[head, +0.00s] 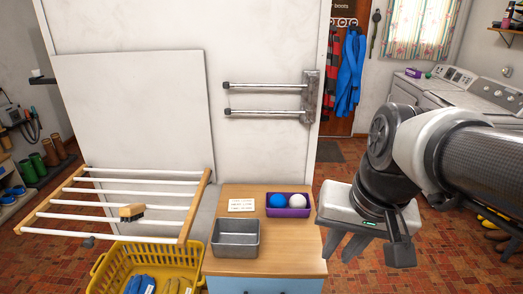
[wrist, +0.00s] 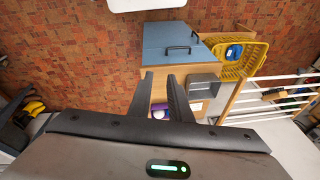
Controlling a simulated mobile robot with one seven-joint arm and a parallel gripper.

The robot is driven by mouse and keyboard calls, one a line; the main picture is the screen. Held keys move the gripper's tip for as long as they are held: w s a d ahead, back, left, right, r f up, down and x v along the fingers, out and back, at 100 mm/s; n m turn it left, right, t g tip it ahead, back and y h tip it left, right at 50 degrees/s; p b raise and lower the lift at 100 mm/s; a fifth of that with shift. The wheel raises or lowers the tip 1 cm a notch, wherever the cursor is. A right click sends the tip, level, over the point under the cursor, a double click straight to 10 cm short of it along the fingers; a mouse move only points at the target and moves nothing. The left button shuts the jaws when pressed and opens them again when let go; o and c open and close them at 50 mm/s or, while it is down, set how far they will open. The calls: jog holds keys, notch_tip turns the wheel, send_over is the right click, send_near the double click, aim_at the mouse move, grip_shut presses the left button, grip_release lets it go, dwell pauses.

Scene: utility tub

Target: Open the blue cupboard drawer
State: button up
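The cupboard has a wooden top (head: 225,195) and a blue front, whose upper edge (head: 265,286) just shows at the bottom of the head view. In the wrist view the blue front (wrist: 160,35) carries dark bar handles, one of them nearer the wooden top (wrist: 178,49). The drawer front looks flush, with no gap visible. My gripper (head: 366,250) hangs to the right of the cupboard, apart from it. Its fingers also show in the wrist view (wrist: 160,78), spread open with nothing between them.
On the top stand a grey metal tin (head: 236,238), a purple tray (head: 299,211) with a blue and a white ball, and a card (head: 241,205). A yellow basket (head: 112,266) and a drying rack (head: 60,217) stand to the left. Brick floor lies clear before the front.

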jog(key=w+d+f+m+t+y+b, duration=0.1)
jog(key=w+f+m+y+b, duration=0.35)
jog(key=f+m, duration=0.85)
jog(key=w+d+f+m+t+y+b, duration=0.15)
jog(key=f+m+y+b, duration=0.55)
jog(key=f, duration=1.3)
jog(key=w+d+f+m+t+y+b, duration=0.15)
jog(key=w+f+m+y+b, duration=0.45)
jog(key=f+m, duration=0.75)
jog(key=w+a, duration=0.1)
jog(key=a, duration=0.4)
jog(key=w+a+r+n, duration=0.1)
jog(key=a, duration=0.5)
jog(key=w+a+n+p, duration=0.1)
jog(key=a, duration=0.4)
jog(key=shift+w+a+r+y, duration=0.15)
jog(key=shift+w+y, duration=0.1)
jog(key=shift+y, duration=0.1)
grip_shut()
